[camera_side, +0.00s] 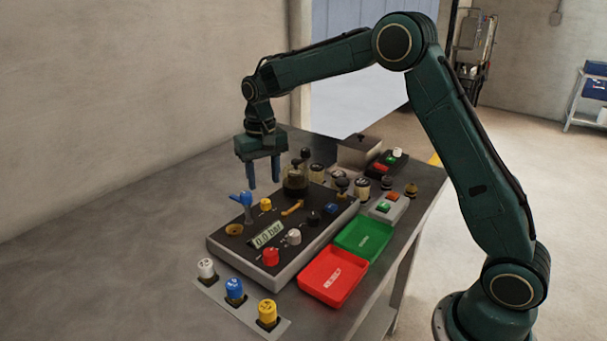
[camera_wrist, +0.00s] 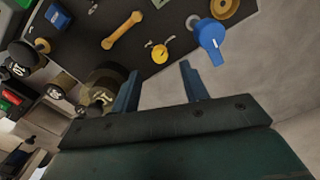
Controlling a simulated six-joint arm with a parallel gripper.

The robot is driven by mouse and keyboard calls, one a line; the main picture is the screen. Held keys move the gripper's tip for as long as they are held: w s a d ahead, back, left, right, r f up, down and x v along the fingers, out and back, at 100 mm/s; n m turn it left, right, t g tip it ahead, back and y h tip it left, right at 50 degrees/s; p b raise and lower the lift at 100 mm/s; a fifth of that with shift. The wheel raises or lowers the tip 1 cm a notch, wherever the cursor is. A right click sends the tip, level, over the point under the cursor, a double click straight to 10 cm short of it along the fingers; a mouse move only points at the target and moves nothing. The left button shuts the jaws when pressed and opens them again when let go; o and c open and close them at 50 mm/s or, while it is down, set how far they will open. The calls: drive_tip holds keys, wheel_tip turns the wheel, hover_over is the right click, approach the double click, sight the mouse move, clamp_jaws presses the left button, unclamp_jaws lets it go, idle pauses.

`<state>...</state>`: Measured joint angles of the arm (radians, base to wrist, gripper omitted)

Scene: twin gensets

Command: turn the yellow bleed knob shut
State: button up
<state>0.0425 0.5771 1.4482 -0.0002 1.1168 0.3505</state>
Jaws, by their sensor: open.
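The small yellow bleed knob (camera_side: 266,204) is on the dark top of the control panel (camera_side: 228,243), between the blue handle and the yellow lever. In the wrist view the knob (camera_wrist: 159,53) lies just beyond the fingertips, roughly between their lines. My gripper (camera_side: 264,184) hangs above the far side of the panel with its fingers pointing down. In the wrist view the gripper (camera_wrist: 159,70) is open and empty, and apart from the knob.
A blue handle (camera_side: 247,204) stands close beside the knob. A yellow lever (camera_side: 292,207) and a dark round fitting (camera_side: 296,183) are on the other side. The display (camera_side: 268,235) reads 0.0 bar.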

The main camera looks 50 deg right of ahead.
sight(265, 201)
drive_tip(key=shift+f, duration=3)
clamp_jaws()
